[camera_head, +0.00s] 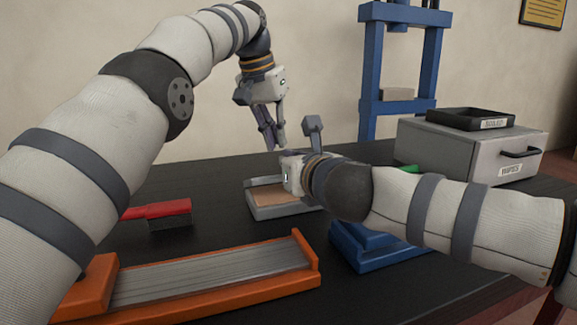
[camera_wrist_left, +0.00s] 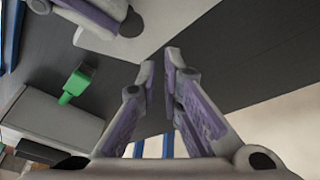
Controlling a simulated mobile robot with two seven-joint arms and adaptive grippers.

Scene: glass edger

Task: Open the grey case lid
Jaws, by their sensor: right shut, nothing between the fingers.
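A low grey case (camera_head: 282,212) with a tan surface inside its rim sits mid-table. My right gripper (camera_head: 290,172) covers its far right part, so I cannot make out its lid. My right gripper is shut, low over the case; I cannot tell whether it touches it. My left gripper (camera_head: 270,137) hangs fingers-down above the case's far side. In the left wrist view its fingers (camera_wrist_left: 159,65) are slightly apart with nothing between them. A pale grey surface, apparently the case (camera_wrist_left: 155,42), shows at the top there, beside purple-padded parts of my right gripper.
A grey drawer box (camera_head: 455,150) labelled WIPES, with a black tray (camera_head: 470,119) on top, stands at right. A blue frame (camera_head: 432,65) stands behind.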

